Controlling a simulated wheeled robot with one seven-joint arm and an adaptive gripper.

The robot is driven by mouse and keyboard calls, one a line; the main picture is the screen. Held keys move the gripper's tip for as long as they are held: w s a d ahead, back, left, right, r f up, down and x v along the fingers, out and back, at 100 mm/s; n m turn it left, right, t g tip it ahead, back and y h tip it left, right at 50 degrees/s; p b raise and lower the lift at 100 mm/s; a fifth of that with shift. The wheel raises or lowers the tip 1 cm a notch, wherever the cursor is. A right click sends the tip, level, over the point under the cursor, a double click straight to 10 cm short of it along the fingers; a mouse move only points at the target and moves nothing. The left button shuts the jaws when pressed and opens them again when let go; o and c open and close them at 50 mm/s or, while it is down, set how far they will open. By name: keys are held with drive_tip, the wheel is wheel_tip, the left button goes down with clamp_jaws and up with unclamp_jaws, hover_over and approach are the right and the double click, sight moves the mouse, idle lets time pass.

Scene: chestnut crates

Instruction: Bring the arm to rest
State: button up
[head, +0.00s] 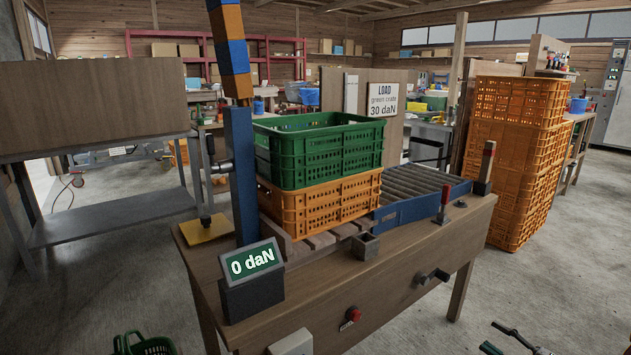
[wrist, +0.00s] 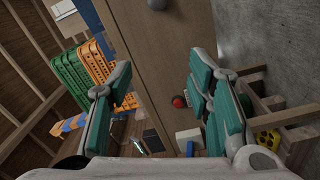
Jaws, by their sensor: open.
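My gripper (wrist: 160,105) shows in the wrist view with its two teal-padded fingers spread apart and nothing between them. In the wrist view the picture is tilted, with the wooden bench (wrist: 150,75) behind the fingers. In the head view the bench (head: 400,285) bears a green crate (head: 335,155) stacked on an orange crate (head: 330,203). The green crate (wrist: 70,78) and the orange crate (wrist: 97,65) also show at the left of the wrist view, apart from the fingers.
A display (head: 252,265) reading 0 daN stands at the bench's front left, beside a blue post (head: 242,180). A roller conveyor (head: 415,190) lies right of the crates. A tall stack of orange crates (head: 515,160) stands at the right.

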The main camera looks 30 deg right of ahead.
drive_tip(key=w+a+r+n+g+y, duration=1)
drive_tip(key=w+a+r+n, duration=0.6)
drive_tip(key=a+r+n, duration=0.4)
drive_tip(key=a+r+n+g, duration=0.4)
drive_tip(key=a+r+n, duration=0.3)
drive_tip(key=a, duration=0.4)
drive_tip(key=s+a+r+n+g+h, duration=0.3)
drive_tip(key=s+a+n, duration=0.1)
drive_tip(key=a+n, duration=0.35)
drive_tip(key=s+a+r+n+g+h, duration=0.2)
drive_tip(key=s+a+r+n, duration=0.25)
drive_tip(key=a+n, duration=0.35)
drive_tip(key=s+a+f+n+t+h, duration=0.1)
drive_tip(key=s+a+n+h, duration=0.15)
drive_tip(key=s+n, duration=0.5)
drive_tip(key=s+a+f+n+h, duration=0.1)
drive_tip(key=s+a+n+h, duration=0.1)
drive_tip(key=s+n+h, duration=0.4)
wheel_tip(320, 180, up, 27)
drive_tip(key=s+n+t+y+p, duration=0.1)
drive_tip(key=t+p, duration=0.3)
drive_tip(key=p, duration=2.1)
drive_tip(key=shift+s+d+y, duration=0.15)
drive_tip(key=shift+s+y, duration=0.45)
drive_tip(key=shift+y, duration=0.05)
